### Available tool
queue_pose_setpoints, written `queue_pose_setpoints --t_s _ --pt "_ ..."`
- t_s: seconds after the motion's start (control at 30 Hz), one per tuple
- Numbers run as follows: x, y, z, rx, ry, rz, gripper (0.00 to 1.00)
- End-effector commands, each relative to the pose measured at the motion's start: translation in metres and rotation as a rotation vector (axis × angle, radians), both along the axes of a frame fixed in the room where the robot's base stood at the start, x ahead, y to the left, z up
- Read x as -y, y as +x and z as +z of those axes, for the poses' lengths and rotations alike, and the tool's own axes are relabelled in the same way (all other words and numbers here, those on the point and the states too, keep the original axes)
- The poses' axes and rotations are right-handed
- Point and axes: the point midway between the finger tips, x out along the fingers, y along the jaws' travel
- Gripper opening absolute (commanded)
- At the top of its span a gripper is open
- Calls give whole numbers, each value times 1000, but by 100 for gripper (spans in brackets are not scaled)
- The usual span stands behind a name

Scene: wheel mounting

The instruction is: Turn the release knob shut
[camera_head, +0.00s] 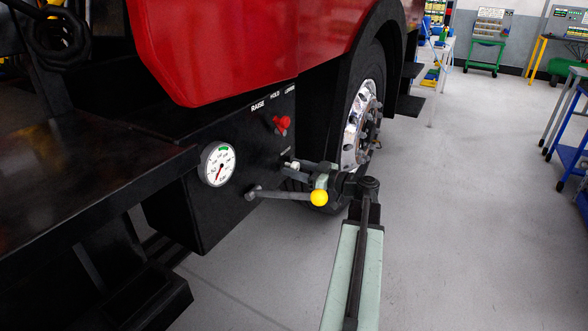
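A black control box (232,194) sits on the side of the red truck. A small pale knob (291,164) sticks out of its right part, below a small label too blurred to read; it seems to be the release knob. My gripper (298,171) is right at this knob, coming from the right. Its fingers are small, dark and partly overlapped by the wrist, so whether they touch or grip the knob is unclear. How far the knob is turned cannot be seen.
A lever with a yellow ball end (319,197) reaches out just below my gripper. A red knob (281,124) sits above, under RAISE, HOLD and LOWER labels. A round gauge (217,164) is to the left. The truck wheel (362,125) stands close behind.

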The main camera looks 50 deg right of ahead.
Motion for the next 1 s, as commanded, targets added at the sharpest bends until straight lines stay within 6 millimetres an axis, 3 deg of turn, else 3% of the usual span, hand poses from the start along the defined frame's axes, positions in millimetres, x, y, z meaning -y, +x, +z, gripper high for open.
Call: queue_pose_setpoints --t_s 0.03,0.13,0.17,0.57,1.0 --pt "0 0 0 0 0 0 30" --pt "0 0 0 0 0 0 2" --pt "0 0 0 0 0 0 0" --pt "-3 2 0 -20 78 6 0" --pt "-4 2 0 -108 437 5 0"
